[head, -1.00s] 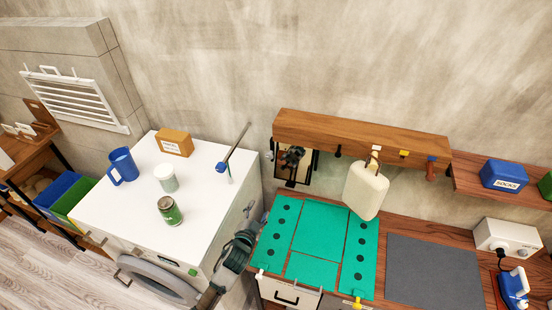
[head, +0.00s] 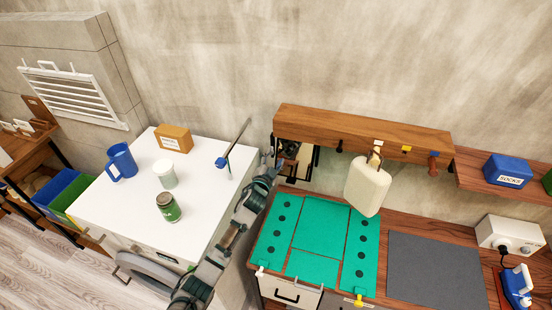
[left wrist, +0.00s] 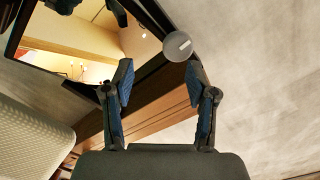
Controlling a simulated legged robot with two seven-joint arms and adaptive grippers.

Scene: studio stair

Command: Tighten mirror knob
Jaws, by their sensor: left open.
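The mirror (head: 304,160) hangs on the wall under the left end of the wooden shelf. In the left wrist view the dark-framed mirror (left wrist: 88,40) fills the upper left. A round grey knob (left wrist: 178,46) with a pale mark sits at its right edge. My left gripper (head: 269,160) is raised beside the mirror's left side in the head view. In the left wrist view the left gripper (left wrist: 159,72) is open and empty. The knob shows just beyond the fingertips, nearer the right finger. I cannot make out the knob in the head view. My right gripper is not in view.
A wooden shelf (head: 350,130) runs above the mirror, with a cream hanging bottle (head: 367,186) to the right. A green mat (head: 320,225) covers the counter below.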

